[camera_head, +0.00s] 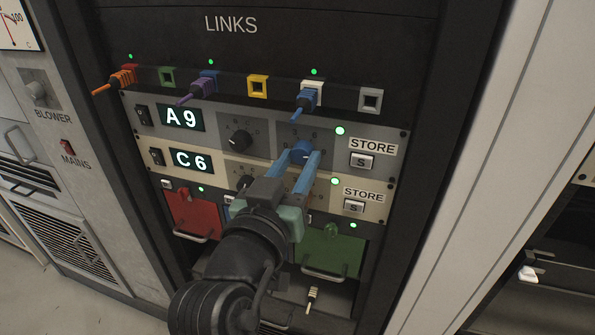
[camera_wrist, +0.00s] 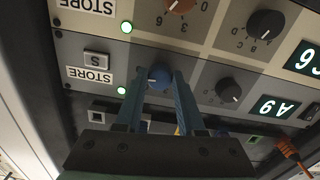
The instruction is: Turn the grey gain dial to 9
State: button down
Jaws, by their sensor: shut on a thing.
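The grey unit (camera_head: 250,122) has a lit display (camera_head: 181,118) reading A9. It carries a black dial (camera_head: 241,140) on the left and a blue dial (camera_head: 302,148) on the right, both on grey patches. My gripper (camera_head: 300,163) is shut on the blue dial, one finger on each side of it. In the wrist view, which is upside down, the blue dial (camera_wrist: 160,74) sits between the fingertips (camera_wrist: 158,84). The fingers hide part of the dial's rim and some of its scale marks. No dial on this unit is grey itself.
Below is a cream unit with display C6 (camera_head: 191,160); its orange dial (camera_wrist: 180,4) shows in the wrist view. Store buttons (camera_head: 361,161) sit to the right. Link plugs such as the blue one (camera_head: 308,98) project above. A green drawer (camera_head: 330,252) is below.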

jog(key=shift+f+m, duration=0.1)
jog(key=shift+m, duration=0.5)
jog(key=shift+b, duration=0.35)
jog(key=c, duration=0.5)
grip_release()
jog(key=shift+s, duration=0.1)
jog(key=v, duration=1.3)
